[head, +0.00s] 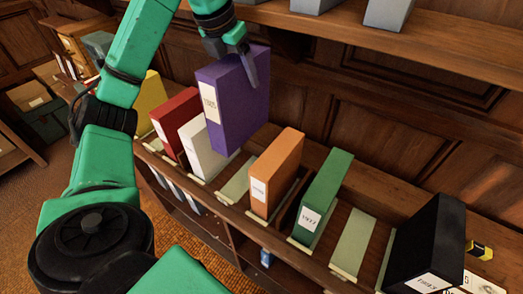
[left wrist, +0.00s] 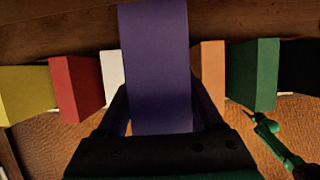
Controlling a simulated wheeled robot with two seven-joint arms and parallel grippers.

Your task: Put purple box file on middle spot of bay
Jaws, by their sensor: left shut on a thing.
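The purple box file (head: 240,100) hangs upright, slightly tilted in the head view, above the bay, its white label facing the front left. My left gripper (head: 236,62) is shut on its upper part from above. In the left wrist view the purple box file (left wrist: 155,60) fills the space between the fingers. The bay (head: 318,262) holds a row of files. A bare pale green spot (head: 238,183) lies between the white file (head: 205,150) and the orange file (head: 277,172), below and near the purple file.
Red (head: 177,122) and yellow (head: 150,93) files stand left of the white one. A green file (head: 323,195) stands right of the orange one. An upper shelf (head: 400,45) overhangs behind.

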